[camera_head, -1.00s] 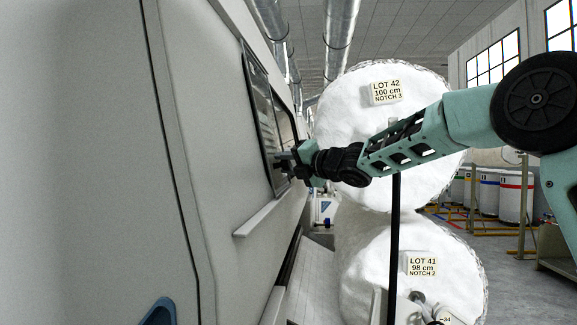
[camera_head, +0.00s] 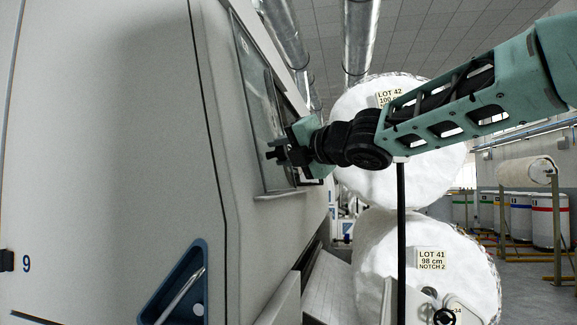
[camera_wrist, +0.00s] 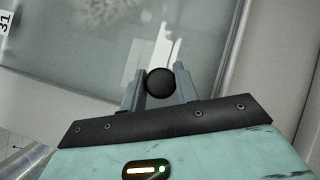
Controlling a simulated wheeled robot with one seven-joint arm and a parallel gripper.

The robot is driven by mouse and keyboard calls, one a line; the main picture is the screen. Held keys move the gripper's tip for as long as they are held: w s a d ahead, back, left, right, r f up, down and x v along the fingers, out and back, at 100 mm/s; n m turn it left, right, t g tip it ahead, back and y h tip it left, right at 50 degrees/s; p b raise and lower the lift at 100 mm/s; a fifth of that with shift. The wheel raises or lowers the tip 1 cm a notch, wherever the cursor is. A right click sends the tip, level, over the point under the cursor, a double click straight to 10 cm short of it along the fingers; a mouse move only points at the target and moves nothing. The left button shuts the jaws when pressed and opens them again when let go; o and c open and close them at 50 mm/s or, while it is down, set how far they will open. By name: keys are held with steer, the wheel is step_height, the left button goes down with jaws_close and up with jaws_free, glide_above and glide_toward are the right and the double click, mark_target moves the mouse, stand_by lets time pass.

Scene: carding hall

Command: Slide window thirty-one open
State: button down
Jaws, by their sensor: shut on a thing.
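A round black knob (camera_wrist: 159,82) stands at the pane, between my fingers. My gripper (camera_head: 273,154) reaches the window from the right and is shut on the knob; the wrist view shows both grey fingers (camera_wrist: 158,88) beside it. In the head view, my gripper hides the knob.
The pale machine wall (camera_head: 110,130) fills the left, with a blue recessed handle (camera_head: 178,285) low down. Stacked white rolls marked LOT 42 (camera_head: 365,130) and LOT 41 (camera_head: 390,265) stand behind my arm. A dark upright post (camera_head: 401,230) is in front of them. Open floor lies at the far right.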

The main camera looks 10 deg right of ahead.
steer(key=shift+s+a+f, duration=0.1)
steer(key=shift+s+a, duration=0.1)
steer(key=shift+s, duration=0.4)
steer(key=c, duration=1.1)
jaws_free()
steer(key=p+v, duration=1.7)
steer(key=shift+s+p, duration=0.2)
steer(key=shift+p, duration=0.2)
